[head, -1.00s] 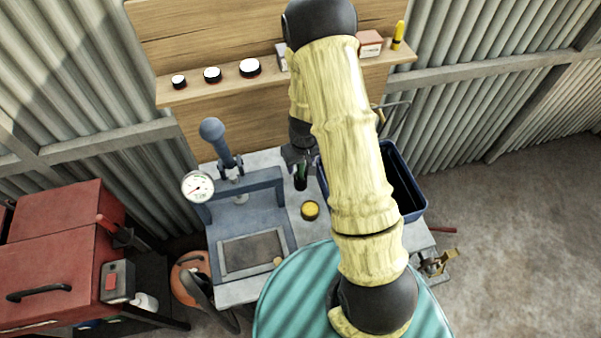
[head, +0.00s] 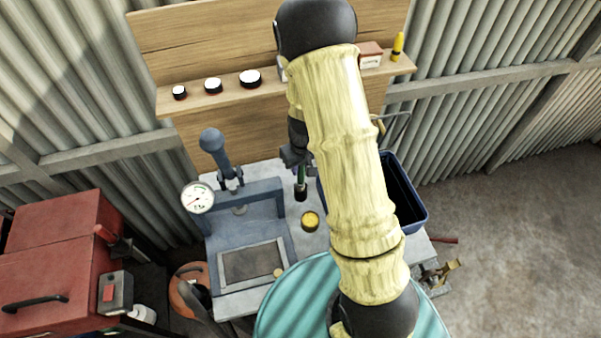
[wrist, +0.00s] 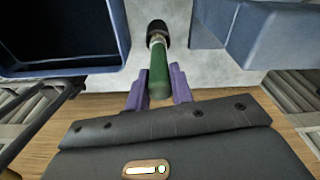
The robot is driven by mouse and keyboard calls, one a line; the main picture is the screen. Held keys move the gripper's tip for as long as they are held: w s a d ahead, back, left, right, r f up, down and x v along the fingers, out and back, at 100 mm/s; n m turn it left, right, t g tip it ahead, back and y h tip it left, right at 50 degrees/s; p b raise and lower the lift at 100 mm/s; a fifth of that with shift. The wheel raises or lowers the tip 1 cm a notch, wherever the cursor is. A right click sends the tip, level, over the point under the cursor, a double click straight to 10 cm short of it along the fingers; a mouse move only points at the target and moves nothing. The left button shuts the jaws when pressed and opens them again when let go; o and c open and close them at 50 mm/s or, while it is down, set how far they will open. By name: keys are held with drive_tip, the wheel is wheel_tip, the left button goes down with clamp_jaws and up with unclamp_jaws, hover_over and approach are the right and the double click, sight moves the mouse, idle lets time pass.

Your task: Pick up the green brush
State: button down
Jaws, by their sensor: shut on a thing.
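The green brush (wrist: 160,72) has a green handle and a dark end, and stands roughly upright. In the wrist view its handle is between the two purple fingers of my gripper (wrist: 158,88), which is shut on it. In the head view the brush (head: 301,188) shows below my gripper (head: 293,158), with its dark end down. I cannot tell whether that end touches the bench. My arm hides part of the gripper.
A blue press with a gauge (head: 198,198) stands left of the brush. A blue bin (head: 418,215) is to the right, partly behind my arm. A yellow-topped tin (head: 310,220) sits close in front. A wooden shelf (head: 215,88) holds small jars behind.

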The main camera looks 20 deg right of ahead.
wheel_tip(320, 180, up, 6)
drive_tip(key=shift+r, duration=0.1)
drive_tip(key=shift+a, duration=0.1)
idle(2.1)
